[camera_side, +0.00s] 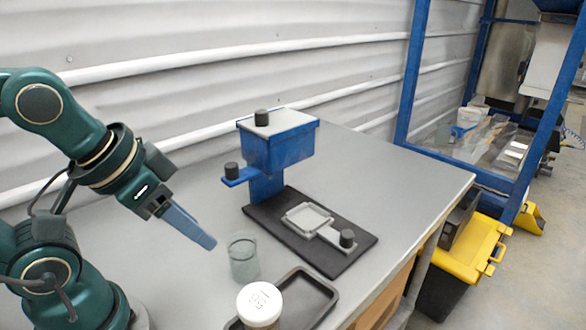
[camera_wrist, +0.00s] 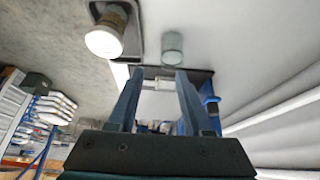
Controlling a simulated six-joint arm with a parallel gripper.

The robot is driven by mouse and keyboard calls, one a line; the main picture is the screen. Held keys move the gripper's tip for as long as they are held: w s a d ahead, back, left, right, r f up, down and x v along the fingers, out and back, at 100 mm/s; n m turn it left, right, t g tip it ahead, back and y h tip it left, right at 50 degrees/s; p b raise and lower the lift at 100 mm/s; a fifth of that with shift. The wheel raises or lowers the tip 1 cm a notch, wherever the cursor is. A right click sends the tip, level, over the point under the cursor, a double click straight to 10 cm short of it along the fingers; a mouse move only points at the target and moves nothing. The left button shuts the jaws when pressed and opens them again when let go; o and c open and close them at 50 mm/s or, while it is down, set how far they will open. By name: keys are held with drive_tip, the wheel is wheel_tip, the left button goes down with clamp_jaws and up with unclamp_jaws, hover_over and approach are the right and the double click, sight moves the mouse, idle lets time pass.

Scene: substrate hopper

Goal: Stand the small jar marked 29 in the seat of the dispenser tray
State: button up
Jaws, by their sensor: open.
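The small jar (camera_side: 259,308) has a white lid with dark marks that I cannot read surely. It stands upright at the dark shallow tray in the side view and shows at upper left in the wrist view (camera_wrist: 104,40). The dispenser tray (camera_side: 306,217) is a pale square plate with a raised rim and a black knob, low on the dispenser's dark base. Its seat looks empty. My gripper (camera_side: 208,242) is open and empty, above the table, left of the clear glass and the dispenser. Its two blue fingers frame the dispenser area in the wrist view (camera_wrist: 160,72).
A clear glass vessel (camera_side: 243,261) stands between the jar and the dispenser base (camera_side: 262,213). The blue hopper (camera_side: 280,148) rises above the dispenser tray. The dark shallow tray (camera_side: 318,285) lies near the front edge. The table's right part is clear.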

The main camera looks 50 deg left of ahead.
drive_tip(key=o, duration=0.6)
drive_tip(key=shift+o, duration=0.2)
drive_tip(key=m+g, duration=0.6)
drive_tip(key=m, duration=1.3)
hover_over(242, 243)
drive_tip(key=s+d, duration=0.1)
drive_tip(key=d, duration=0.1)
drive_tip(key=shift+f, duration=1.45)
drive_tip(key=shift+s+f, duration=0.15)
drive_tip(key=shift+f, duration=3.95)
